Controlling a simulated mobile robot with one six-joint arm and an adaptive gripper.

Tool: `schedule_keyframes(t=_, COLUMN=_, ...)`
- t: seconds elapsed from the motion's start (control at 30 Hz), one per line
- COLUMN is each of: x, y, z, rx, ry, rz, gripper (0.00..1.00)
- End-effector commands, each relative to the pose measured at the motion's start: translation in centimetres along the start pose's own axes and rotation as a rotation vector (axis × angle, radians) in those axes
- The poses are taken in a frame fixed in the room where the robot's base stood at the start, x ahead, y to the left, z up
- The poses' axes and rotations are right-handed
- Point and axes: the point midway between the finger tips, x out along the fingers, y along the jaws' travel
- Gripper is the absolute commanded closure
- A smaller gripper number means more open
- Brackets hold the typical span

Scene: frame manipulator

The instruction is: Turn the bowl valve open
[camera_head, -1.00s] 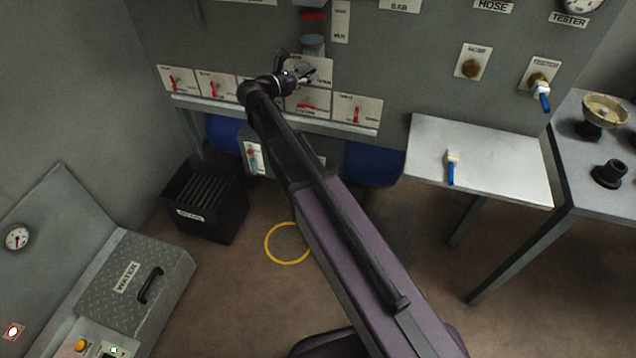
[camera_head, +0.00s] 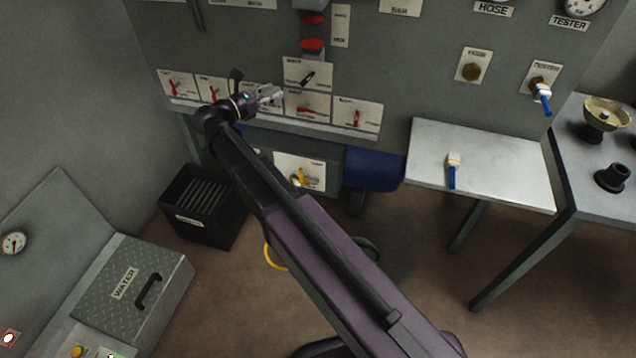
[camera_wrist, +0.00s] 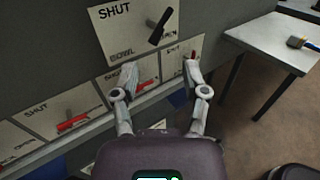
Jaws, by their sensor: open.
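The bowl valve is a black lever (camera_head: 307,79) on a pale plate (camera_head: 293,68) on the grey wall panel. In the wrist view, the lever (camera_wrist: 159,27) slants up to the right on a plate (camera_wrist: 118,36) marked SHUT, OPEN and BOWL. My gripper (camera_head: 271,94) is left of and slightly below this plate in the head view. In the wrist view, my gripper (camera_wrist: 160,69) has its fingers spread wide below the black lever, with nothing held between them. Whether a fingertip touches the panel cannot be told.
A row of red levers, one of them (camera_head: 308,109) just below the bowl plate, lies close to my gripper. A yellow-handled valve (camera_head: 303,178) sits lower. A side table (camera_head: 500,165) with a brush (camera_head: 453,170) stands right. A black bin (camera_head: 212,228) stands below left.

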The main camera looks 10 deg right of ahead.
Motion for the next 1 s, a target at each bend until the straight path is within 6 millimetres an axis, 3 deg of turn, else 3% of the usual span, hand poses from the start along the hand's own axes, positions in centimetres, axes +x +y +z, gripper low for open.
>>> schedule_keyframes(t=0.13, x=-1.9, y=-0.1, z=-0.3, rx=0.003, ry=0.004, rz=0.000, gripper=0.42)
schedule_keyframes(t=1.0, x=2.3, y=-5.0, z=-11.3, rx=0.279, ry=0.253, rz=-0.113, gripper=0.42)
